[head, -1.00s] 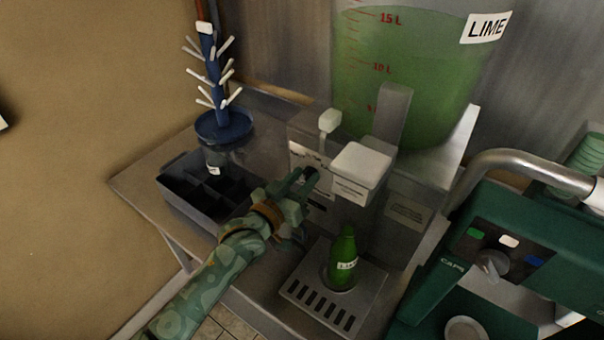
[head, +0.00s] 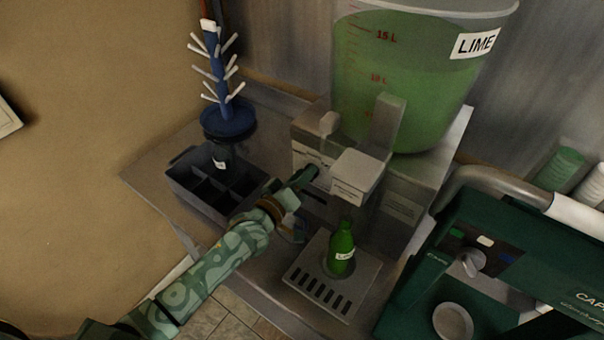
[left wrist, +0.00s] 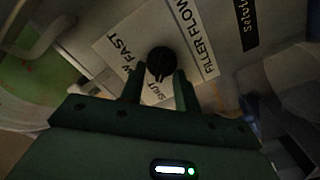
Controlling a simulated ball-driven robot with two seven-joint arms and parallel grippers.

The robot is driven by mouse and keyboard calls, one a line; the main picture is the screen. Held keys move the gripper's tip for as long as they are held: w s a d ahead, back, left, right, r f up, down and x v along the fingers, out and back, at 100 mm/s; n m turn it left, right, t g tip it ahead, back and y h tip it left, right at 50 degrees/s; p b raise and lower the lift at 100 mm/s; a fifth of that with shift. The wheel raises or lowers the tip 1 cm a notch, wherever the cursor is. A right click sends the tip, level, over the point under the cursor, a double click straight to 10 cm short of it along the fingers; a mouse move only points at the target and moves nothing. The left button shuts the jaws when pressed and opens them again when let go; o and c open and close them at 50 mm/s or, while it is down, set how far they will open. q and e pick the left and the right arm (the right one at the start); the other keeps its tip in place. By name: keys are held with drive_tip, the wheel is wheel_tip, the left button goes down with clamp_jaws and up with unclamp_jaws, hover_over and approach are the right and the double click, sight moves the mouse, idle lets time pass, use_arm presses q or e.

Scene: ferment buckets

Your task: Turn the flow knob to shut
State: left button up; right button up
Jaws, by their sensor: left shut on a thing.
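In the head view my left gripper (head: 304,179) reaches the filler's front panel (head: 325,160), and the knob is hidden behind the fingers. The knob's exact pointing is too dark to tell. A green bottle (head: 342,250) with a label stands upright on the drip tray (head: 314,290) below the spout head. My right gripper is not in view.
A black crate (head: 190,180) and a blue drying rack (head: 228,115) are to the left. A green capping machine (head: 500,260) with a metal handle stands to the right.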

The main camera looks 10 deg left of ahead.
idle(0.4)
use_arm(q)
drive_tip(key=o, duration=1)
drive_tip(key=shift+c, duration=0.2)
drive_tip(key=shift+a, duration=0.1)
drive_tip(key=v, duration=1.6)
drive_tip(key=shift+p, duration=0.35)
drive_tip(key=shift+s, duration=0.1)
